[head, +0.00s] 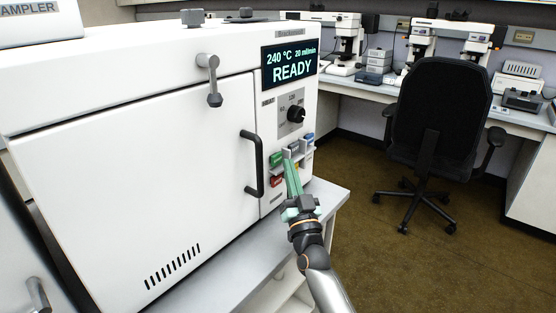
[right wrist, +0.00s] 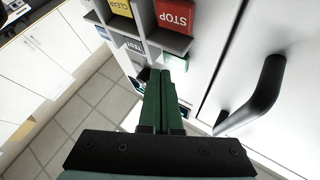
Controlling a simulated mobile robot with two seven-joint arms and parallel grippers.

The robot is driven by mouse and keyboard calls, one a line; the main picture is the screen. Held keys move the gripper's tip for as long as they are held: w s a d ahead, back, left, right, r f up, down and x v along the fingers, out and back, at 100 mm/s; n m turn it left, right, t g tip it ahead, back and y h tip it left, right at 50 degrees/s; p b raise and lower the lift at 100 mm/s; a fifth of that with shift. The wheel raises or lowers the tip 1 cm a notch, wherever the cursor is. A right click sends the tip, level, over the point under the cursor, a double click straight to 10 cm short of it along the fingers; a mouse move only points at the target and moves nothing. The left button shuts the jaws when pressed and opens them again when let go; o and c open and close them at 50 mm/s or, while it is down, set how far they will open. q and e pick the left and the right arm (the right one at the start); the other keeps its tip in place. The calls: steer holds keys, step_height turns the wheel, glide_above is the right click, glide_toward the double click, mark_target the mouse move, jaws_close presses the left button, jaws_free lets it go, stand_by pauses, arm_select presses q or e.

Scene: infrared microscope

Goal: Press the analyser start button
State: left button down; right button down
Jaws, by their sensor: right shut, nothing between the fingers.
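The analyser (head: 130,130) is a large white cabinet whose display (head: 290,66) reads 240 °C, 20 ml/min and READY. Its button panel is at the right of the front. A green button (head: 277,159), probably the start button, sits above a red button (head: 277,181), which reads STOP in the right wrist view (right wrist: 175,15). My right gripper (head: 288,163) is shut and empty, its green fingers pointing at the panel just right of the green button. In the right wrist view the fingertips (right wrist: 166,72) are close to the panel; contact cannot be told. My left gripper is not in view.
A black door handle (head: 254,164) stands out left of the buttons, and a black knob (head: 296,115) sits above them. A yellow CLEAR button (right wrist: 121,6) is beside STOP. A blue button (head: 308,138) is at the right. A black chair (head: 440,110) stands on open floor behind.

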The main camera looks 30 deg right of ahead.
stand_by(0.5)
steer(key=shift+w, duration=0.1)
steer(key=shift+w+a, duration=0.15)
steer(key=shift+w, duration=0.2)
steer(key=shift+w+a, duration=0.2)
steer(key=shift+w, duration=0.25)
stand_by(0.8)
steer(key=shift+s, duration=0.15)
steer(key=shift+s+d+p, duration=0.35)
steer(key=shift+s+p, duration=0.1)
steer(key=shift+s, duration=0.3)
